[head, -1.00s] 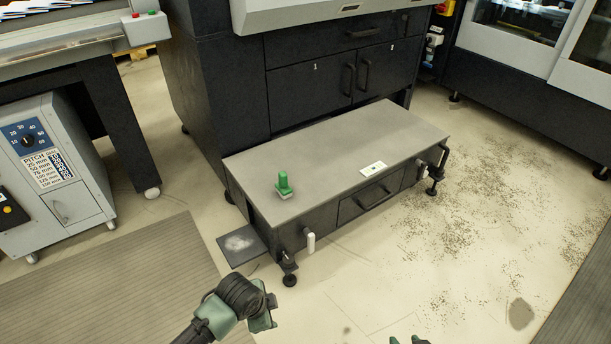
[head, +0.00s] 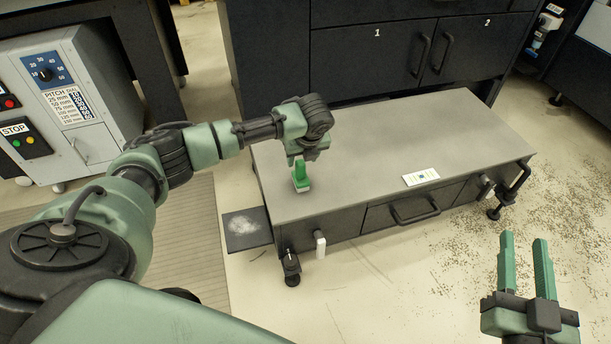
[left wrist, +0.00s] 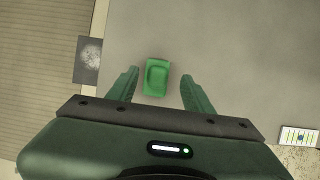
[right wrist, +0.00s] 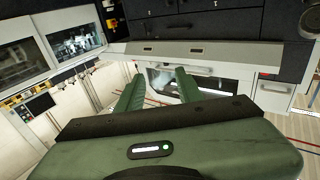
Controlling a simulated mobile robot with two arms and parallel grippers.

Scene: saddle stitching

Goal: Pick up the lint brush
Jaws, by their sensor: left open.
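The lint brush (head: 300,178) is green with a pale base and stands upright on the grey top of the low bench (head: 390,140), near its left end. In the left wrist view the lint brush (left wrist: 157,77) shows from above, between the two fingers. My left gripper (head: 303,160) is directly above it, pointing down, and is open with a gap on each side of the brush. In the head view the gripper partly hides the brush's top. My right gripper (head: 527,245) is open and empty, right of and in front of the bench.
A small white card (head: 421,177) lies on the bench top to the right. A dark plate with a pale dusty patch (head: 240,229) sits beside the bench's left end. A dark cabinet (head: 385,60) stands behind. Floor at right has scattered debris.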

